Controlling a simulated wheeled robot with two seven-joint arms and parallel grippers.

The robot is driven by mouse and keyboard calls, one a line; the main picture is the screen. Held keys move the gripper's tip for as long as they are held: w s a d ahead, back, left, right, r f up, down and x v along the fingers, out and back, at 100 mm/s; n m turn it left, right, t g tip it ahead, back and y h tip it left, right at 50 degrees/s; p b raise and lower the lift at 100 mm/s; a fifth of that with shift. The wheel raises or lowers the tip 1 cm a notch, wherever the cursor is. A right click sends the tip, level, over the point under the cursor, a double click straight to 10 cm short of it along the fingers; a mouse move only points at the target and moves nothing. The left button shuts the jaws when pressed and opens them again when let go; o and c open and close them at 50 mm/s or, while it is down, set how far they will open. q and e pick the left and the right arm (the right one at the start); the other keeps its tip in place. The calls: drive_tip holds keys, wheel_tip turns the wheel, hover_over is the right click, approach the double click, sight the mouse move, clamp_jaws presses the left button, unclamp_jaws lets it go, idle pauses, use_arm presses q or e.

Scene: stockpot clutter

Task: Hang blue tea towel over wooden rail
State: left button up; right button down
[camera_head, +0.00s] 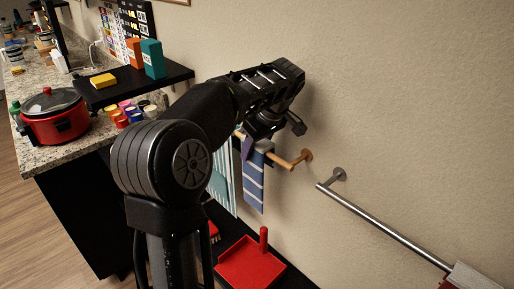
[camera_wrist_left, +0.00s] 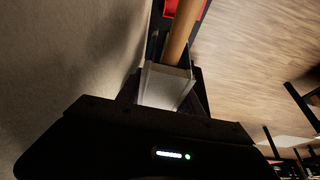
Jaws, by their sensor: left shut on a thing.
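The blue tea towel (camera_head: 253,186) with pale stripes hangs down below my left gripper (camera_head: 262,142), at the wooden rail (camera_head: 285,160) on the wall. My left gripper is shut on the towel's upper part, close above the rail. The arm hides part of the rail, and I cannot tell how much cloth lies over its far side. In the left wrist view the wooden rail (camera_wrist_left: 182,32) runs up from in front of the gripper (camera_wrist_left: 168,80), with dark cloth beside the pale jaws. My right gripper is not in view.
A teal striped towel (camera_head: 224,178) hangs just left of the blue one. A metal rail (camera_head: 385,226) is on the wall to the right. A dark shelf (camera_head: 130,85) and a red cooker (camera_head: 53,116) stand at left.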

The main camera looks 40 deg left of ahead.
use_arm(q)
drive_tip(key=shift+f, duration=0.35)
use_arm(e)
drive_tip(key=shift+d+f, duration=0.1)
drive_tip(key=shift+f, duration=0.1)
use_arm(q)
drive_tip(key=o, duration=1.5)
drive_tip(key=shift+b+v, duration=0.3)
drive_tip(key=shift+v, duration=0.9)
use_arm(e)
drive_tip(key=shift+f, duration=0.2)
use_arm(q)
drive_tip(key=p+v, duration=0.3)
drive_tip(key=v, duration=0.1)
drive_tip(key=shift+r, duration=0.4)
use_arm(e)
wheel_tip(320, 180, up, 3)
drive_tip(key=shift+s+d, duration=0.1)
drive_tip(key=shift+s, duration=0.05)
use_arm(q)
drive_tip(key=shift+d+r+p, duration=0.2)
drive_tip(key=shift+r+p, duration=0.15)
drive_tip(key=shift+p, duration=0.2)
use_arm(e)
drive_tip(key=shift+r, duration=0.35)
